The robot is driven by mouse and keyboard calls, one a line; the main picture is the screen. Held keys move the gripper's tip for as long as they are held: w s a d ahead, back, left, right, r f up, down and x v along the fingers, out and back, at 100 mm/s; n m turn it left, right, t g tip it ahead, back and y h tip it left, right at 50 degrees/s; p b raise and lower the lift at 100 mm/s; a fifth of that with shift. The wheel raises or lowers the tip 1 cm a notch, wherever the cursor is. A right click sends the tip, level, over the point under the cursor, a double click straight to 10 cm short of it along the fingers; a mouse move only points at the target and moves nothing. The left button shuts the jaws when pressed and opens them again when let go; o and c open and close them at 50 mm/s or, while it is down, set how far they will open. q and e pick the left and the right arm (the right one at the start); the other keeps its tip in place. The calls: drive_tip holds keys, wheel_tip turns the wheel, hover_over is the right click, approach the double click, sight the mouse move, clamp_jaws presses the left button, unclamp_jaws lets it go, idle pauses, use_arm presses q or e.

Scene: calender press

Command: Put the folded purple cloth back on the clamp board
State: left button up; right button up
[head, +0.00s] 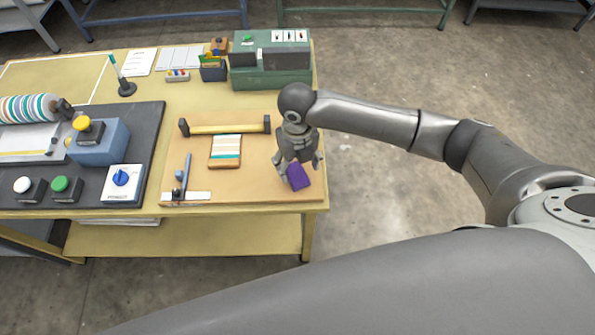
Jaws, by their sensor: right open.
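The folded purple cloth (298,177) is at the right side of the tan clamp board (250,184), near the table's right edge. My right gripper (298,172) is directly over it, pointing down, with its fingers open to either side of the cloth. Whether the cloth rests on the board or the fingers touch it, I cannot tell. A striped folded cloth (225,151) lies on the board to the left, below a yellow bar (224,128) with dark end blocks. My left gripper is not in view.
A blue upright lever (185,172) stands at the board's left. A dark panel (90,185) with buttons and a blue knob box (122,184) lies further left. A green box (270,80) stands at the back right. Bare floor lies right of the table.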

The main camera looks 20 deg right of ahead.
sight(297, 175)
wheel_tip(297, 175, up, 7)
drive_tip(key=shift+b, duration=0.4)
